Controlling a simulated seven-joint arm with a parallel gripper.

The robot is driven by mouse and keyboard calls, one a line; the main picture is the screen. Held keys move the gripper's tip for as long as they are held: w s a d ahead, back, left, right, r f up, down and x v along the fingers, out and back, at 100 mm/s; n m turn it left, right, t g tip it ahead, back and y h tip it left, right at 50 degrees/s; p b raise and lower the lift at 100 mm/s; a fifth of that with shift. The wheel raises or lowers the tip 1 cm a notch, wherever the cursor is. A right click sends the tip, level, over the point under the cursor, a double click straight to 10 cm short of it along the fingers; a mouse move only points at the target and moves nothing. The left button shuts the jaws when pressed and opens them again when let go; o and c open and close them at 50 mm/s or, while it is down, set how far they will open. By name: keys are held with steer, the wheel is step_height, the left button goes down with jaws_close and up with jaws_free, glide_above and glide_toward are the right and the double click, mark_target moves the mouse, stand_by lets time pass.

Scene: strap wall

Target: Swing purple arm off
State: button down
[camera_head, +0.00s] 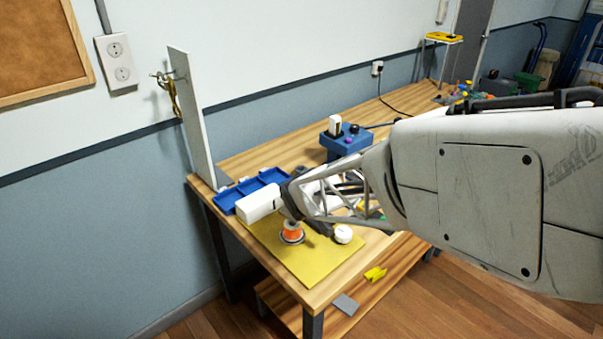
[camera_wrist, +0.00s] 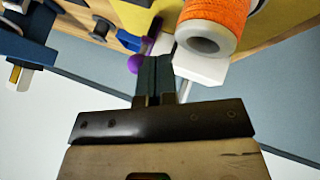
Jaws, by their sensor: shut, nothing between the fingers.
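A purple ball (camera_wrist: 135,63) shows in the wrist view, with a thin purple piece (camera_wrist: 152,38) above it. Whether these belong to one arm is hard to tell. My gripper (camera_wrist: 155,60) is shut and empty, its dark fingertips right beside the ball. I cannot tell whether they touch it. The fingers are not clearly visible there.
An orange spool (camera_head: 292,229) stands on a yellow mat (camera_head: 315,262); it also shows close to my fingers in the wrist view (camera_wrist: 217,14). A blue tray (camera_head: 252,190) and a tall white panel (camera_head: 192,115) with hooks stand at the left. A white round item (camera_head: 343,234) lies nearby.

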steer(key=shift+w+d, duration=0.15)
steer(key=shift+d, duration=0.3)
stand_by(0.5)
steer(key=shift+w+d, duration=0.35)
steer(key=shift+d, duration=0.25)
steer(key=shift+w+d, duration=0.65)
steer(key=shift+d, duration=0.05)
steer(key=shift+w+d, duration=0.6)
steer(key=shift+w+d+n+g+y, duration=0.15)
steer(key=shift+w+n+g+y, duration=0.15)
steer(key=shift+w+n+y, duration=0.45)
steer(key=shift+w+d+n+g+y, duration=0.15)
steer(key=shift+w+n+g+y, duration=0.25)
steer(key=shift+n, duration=0.65)
steer(key=shift+d+n, duration=0.1)
steer(key=shift+n, duration=0.2)
steer(key=shift+w+n+g+y, duration=0.7)
steer(key=shift+w+n+y, duration=0.25)
steer(key=shift+n, duration=0.45)
